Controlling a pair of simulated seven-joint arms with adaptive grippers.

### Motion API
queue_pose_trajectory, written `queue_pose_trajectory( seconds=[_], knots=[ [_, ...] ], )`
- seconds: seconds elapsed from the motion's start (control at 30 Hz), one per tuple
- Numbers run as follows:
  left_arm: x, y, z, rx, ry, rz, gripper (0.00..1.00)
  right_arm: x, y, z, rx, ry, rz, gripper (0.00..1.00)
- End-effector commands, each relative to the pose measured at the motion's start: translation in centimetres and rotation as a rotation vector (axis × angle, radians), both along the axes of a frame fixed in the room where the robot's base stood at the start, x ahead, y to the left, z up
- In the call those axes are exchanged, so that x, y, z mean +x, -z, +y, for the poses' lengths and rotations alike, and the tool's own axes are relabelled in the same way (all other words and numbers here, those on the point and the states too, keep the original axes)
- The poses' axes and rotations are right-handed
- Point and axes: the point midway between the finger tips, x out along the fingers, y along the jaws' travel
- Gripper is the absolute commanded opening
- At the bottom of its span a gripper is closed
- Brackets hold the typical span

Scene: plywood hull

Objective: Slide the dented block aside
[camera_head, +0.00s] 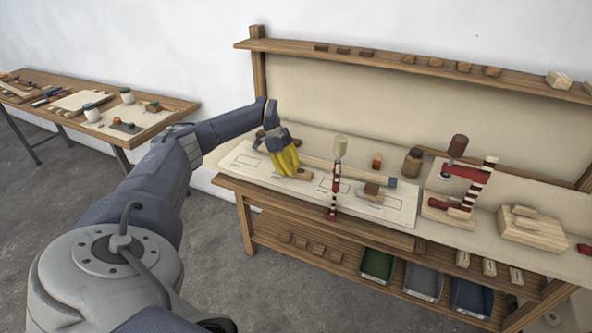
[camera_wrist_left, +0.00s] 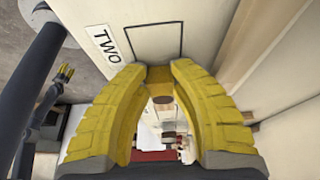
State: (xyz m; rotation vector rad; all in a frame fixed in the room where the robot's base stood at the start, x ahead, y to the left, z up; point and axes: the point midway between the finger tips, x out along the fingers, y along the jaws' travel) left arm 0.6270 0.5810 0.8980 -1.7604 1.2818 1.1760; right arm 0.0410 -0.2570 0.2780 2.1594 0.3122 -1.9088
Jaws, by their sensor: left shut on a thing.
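My left gripper (camera_head: 285,172) reaches down to the white marked board on the bench, its yellow fingers shut on a small brown wooden block (camera_head: 304,175). In the left wrist view the fingertips (camera_wrist_left: 160,73) close on the block (camera_wrist_left: 160,74), beside a square outline and a label reading TWO (camera_wrist_left: 105,44). I cannot make out a dent on it. Another brown block (camera_head: 372,188) sits farther right on the board. My right gripper (camera_wrist_left: 66,72) shows small at the left of the wrist view; its jaw state is too small to tell.
Bins sit on the lower shelf.

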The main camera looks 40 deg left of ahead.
Motion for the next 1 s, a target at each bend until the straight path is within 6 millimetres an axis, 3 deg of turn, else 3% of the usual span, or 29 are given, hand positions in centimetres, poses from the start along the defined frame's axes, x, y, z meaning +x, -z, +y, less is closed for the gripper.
queue_pose_trajectory(
  seconds=[0.43, 0.47, 0.63, 1.0],
  knots=[
    [-0.29, 0.17, 0.46, 0.003, -0.002, 0.003, 0.00, 0.00, 0.00, 0.00, 0.000, 0.000, 0.000, 0.44],
    [-0.28, 0.17, 0.46, 0.003, -0.002, 0.003, 0.28, 0.00, 0.00, 0.00, 0.000, 0.000, 0.000, 0.44],
    [-0.24, 0.10, 0.42, 0.003, -0.002, 0.002, 0.48, 0.00, 0.00, 0.00, 0.000, 0.000, 0.000, 0.44],
    [-0.21, -0.48, 0.58, 0.001, -0.002, -0.001, 0.50, 0.02, 0.01, -0.14, -0.001, -0.001, 0.000, 0.44]
  ],
)
